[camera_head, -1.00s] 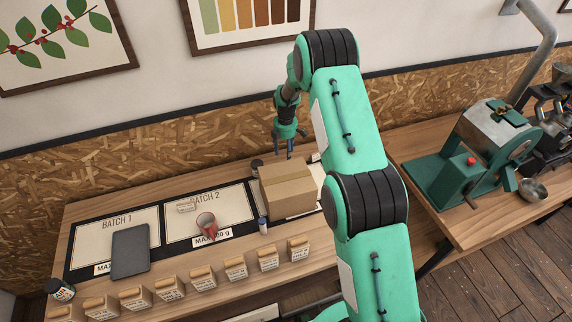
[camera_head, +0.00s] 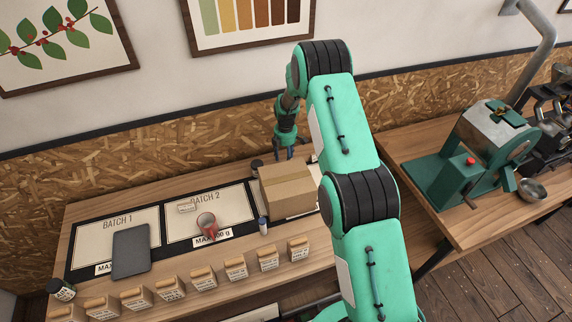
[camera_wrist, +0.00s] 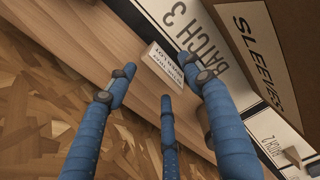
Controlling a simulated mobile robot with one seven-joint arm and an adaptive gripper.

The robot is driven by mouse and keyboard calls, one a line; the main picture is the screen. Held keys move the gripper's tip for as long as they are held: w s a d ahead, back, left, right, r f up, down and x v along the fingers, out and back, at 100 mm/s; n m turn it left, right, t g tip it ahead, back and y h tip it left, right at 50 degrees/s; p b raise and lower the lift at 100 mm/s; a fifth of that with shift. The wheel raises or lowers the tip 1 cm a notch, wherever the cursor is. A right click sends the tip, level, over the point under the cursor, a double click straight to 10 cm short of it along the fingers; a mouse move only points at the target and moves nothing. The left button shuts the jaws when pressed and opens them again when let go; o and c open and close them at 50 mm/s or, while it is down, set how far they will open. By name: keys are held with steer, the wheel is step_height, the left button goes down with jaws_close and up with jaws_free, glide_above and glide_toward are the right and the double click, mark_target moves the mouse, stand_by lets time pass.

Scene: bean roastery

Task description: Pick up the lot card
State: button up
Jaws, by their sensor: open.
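A small pale lot card (camera_wrist: 163,66) with dark print lies on the wooden table top beside the BATCH 3 panel. In the wrist view my gripper (camera_wrist: 155,80) is open, with its blue fingers spread around the near side of the card. Nothing is between the fingers, and they look apart from the card. In the head view my gripper (camera_head: 290,152) hangs just behind the cardboard box. The card is mostly hidden there by the box and my arm.
A cardboard box (camera_head: 288,188) marked SLEEVES in the wrist view (camera_wrist: 272,40) stands close by on the BATCH 3 panel. The wall is close behind.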

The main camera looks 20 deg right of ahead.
steer(key=shift+f, duration=0.7)
steer(key=c, duration=1.2)
